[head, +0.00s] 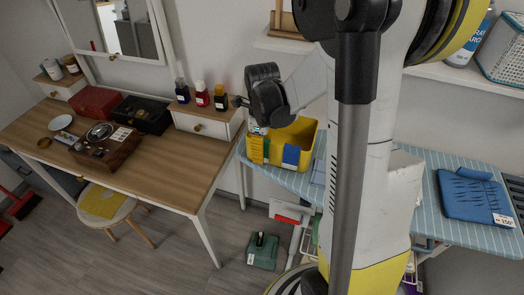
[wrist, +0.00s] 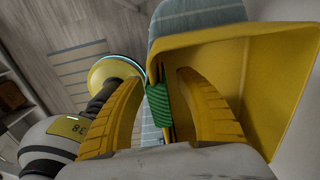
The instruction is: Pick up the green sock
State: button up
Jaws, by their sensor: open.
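The green sock (wrist: 158,101) is a ribbed green strip at the rim of the yellow bin (wrist: 262,40) in the wrist view. My gripper (wrist: 159,78) has its two yellow fingers apart, one on each side of the sock. The right finger is on the bin's inner side and the left finger is outside it. I cannot tell whether either finger touches the sock. In the head view the yellow bin (head: 305,134) stands on the blue striped board, below my black wrist joint. A small green patch shows at its front left.
A blue cloth (head: 291,155) hangs at the bin's front. The striped board (head: 459,232) extends right, holding folded blue clothing (head: 470,197). A wooden desk (head: 150,160) with bottles and boxes stands left, with a stool (head: 104,204) below. A green container (head: 262,251) is on the floor.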

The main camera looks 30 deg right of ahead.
jog(key=shift+r, duration=0.1)
grip_shut()
